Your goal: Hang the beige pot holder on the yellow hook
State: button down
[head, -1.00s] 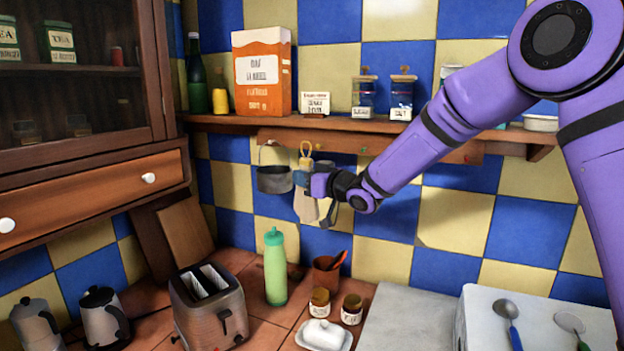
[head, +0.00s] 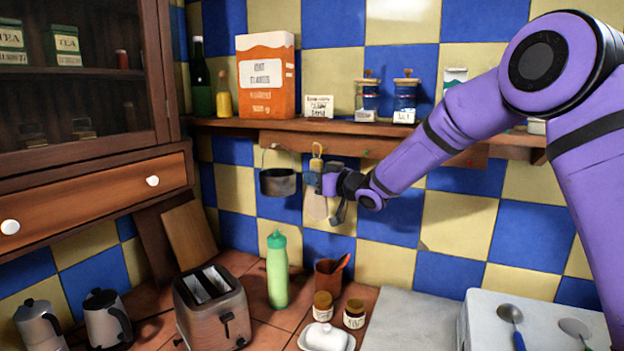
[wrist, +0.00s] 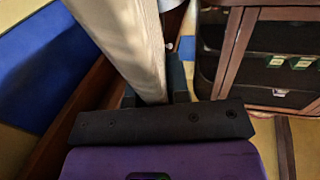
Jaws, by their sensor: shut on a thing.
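The beige pot holder (head: 317,206) hangs down in front of the tiled wall, with a tan loop (head: 317,151) at its top. My gripper (head: 318,182) is shut on it below the loop. In the wrist view the pot holder (wrist: 128,40) stands as a pale, edge-on strip between my fingers. The loop is in front of the wooden hook rail (head: 285,140); whether it touches a hook I cannot tell. I cannot make out the yellow hook; it may be hidden behind the loop.
A dark pot (head: 278,183) hangs from the rail just left of my gripper. A green hook (head: 365,153) shows to the right. The shelf above holds an orange box (head: 266,78) and jars. A green bottle (head: 277,270) and toaster (head: 212,305) stand below.

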jog(key=shift+w+d+f, duration=0.2)
jog(key=shift+w+d, duration=0.1)
jog(key=shift+w, duration=0.5)
jog(key=shift+w+d+f, duration=0.2)
jog(key=shift+w+d, duration=0.15)
jog(key=shift+w, duration=0.45)
jog(key=shift+w+d+f, duration=0.2)
jog(key=shift+w+d, duration=0.1)
jog(key=shift+w, duration=0.5)
jog(key=c, duration=1)
grip_release()
